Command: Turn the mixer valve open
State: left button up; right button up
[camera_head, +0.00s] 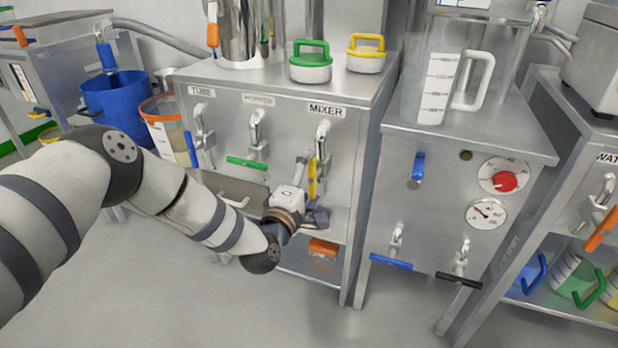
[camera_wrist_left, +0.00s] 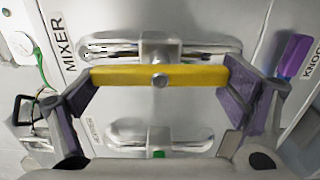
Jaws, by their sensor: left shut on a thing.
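The mixer valve (camera_head: 322,142) is on the grey cabinet front, below the MIXER label (camera_head: 327,111). Its yellow handle (camera_head: 312,178) stands about upright in the head view, hanging below the metal fitting. The left gripper (camera_wrist_left: 158,84) also shows in the left wrist view. My right gripper is in neither view.
A green-handled valve (camera_head: 246,162) sits close on the left, and a blue-handled one (camera_head: 190,148) beyond it. Green (camera_head: 310,62) and yellow (camera_head: 366,54) handled lids rest on the cabinet top. An orange handle (camera_head: 323,248) shows below my gripper. The floor in front is clear.

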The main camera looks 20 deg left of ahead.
pick_arm(q)
jog(key=o, duration=0.9)
jog(key=s, duration=1.2)
jog(key=shift+a, duration=0.2)
